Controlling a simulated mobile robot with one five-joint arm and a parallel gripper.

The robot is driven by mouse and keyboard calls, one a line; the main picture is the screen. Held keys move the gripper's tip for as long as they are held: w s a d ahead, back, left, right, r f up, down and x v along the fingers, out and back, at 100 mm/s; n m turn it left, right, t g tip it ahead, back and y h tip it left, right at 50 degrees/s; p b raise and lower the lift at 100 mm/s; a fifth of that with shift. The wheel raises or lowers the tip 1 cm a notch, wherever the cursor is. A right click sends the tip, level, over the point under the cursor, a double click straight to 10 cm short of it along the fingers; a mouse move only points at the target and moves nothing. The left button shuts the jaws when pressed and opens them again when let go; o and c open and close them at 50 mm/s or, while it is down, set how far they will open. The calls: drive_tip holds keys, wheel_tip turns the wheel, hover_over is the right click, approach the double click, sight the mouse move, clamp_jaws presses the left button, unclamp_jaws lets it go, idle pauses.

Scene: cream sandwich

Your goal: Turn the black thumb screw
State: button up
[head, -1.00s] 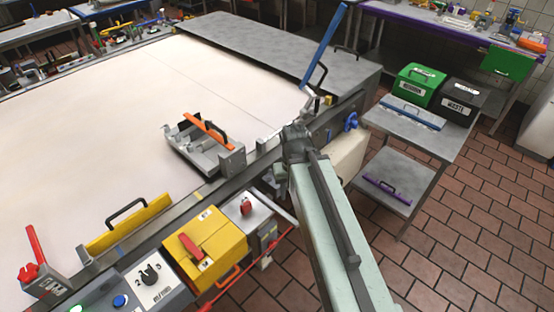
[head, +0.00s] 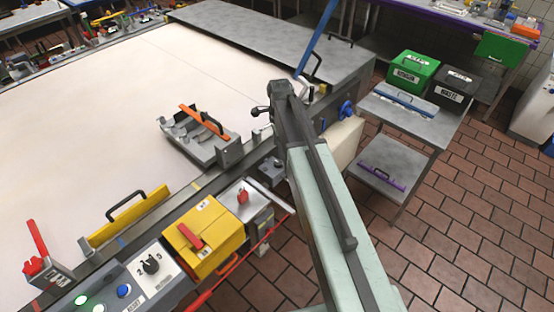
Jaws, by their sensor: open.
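My arm reaches up from the bottom edge, and its dark end, my gripper (head: 281,94), is over the right-hand rail of the big pale table. The fingers are mostly hidden behind the arm's end, so the gap between them is hard to see. A small black knob-like piece (head: 258,111) shows just left of the arm's end. I cannot tell whether it is the black thumb screw or part of my gripper. No other thumb screw can be made out clearly. The black selector knob (head: 151,264) is on the control panel at lower left.
A grey fixture with an orange bar (head: 203,122) sits left of my arm. A blue lever (head: 317,38) rises behind it, and a blue handwheel (head: 346,109) is to its right. A yellow box (head: 205,236) is at lower left. The tiled floor (head: 465,235) at right is clear.

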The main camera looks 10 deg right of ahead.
sight(279, 162)
wheel_tip(279, 162, down, 8)
drive_tip(key=b, duration=0.8)
drive_tip(key=shift+s+r, duration=0.1)
clamp_jaws()
drive_tip(key=shift+a, duration=0.2)
drive_tip(key=shift+d, duration=0.1)
